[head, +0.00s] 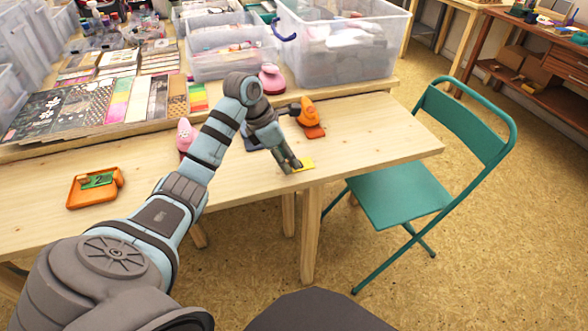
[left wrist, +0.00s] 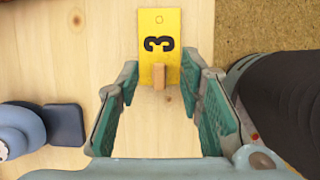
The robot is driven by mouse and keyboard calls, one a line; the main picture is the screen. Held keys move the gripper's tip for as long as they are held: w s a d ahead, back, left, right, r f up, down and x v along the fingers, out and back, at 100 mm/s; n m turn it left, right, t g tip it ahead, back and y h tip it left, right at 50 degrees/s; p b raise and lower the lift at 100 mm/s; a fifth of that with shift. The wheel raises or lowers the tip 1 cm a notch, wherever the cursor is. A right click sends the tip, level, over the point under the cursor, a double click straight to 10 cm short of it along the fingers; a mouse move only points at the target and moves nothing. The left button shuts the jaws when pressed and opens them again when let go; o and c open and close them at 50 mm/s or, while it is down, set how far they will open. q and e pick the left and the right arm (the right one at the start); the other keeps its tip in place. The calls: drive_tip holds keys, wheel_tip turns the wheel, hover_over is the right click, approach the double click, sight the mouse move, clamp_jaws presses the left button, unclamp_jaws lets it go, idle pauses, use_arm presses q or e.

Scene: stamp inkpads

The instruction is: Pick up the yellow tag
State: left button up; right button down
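The yellow tag (head: 306,162) lies flat near the front edge of the wooden table. In the left wrist view the tag (left wrist: 160,22) shows a black 3, a small hole at its far end and a small tan block (left wrist: 159,76) at its near end. My left gripper (head: 294,168) is over the tag, pointing down. In the left wrist view its green-padded fingers (left wrist: 160,82) are open, one on each side of the tag's near end, with gaps to it. Nothing is held. My right gripper is not in view.
A blue stamp (left wrist: 20,130) and dark blue pad (left wrist: 64,125) are left of the gripper. An orange stamp (head: 308,112) stands behind. A pink stamp (head: 185,135) and an orange tray (head: 78,199) with a green tag are leftward. A green chair (head: 400,190) stands right.

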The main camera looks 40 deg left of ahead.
use_arm(q)
drive_tip(key=shift+w+f, duration=0.15)
drive_tip(key=shift+f, duration=0.1)
drive_tip(key=shift+r, duration=0.1)
clamp_jaws()
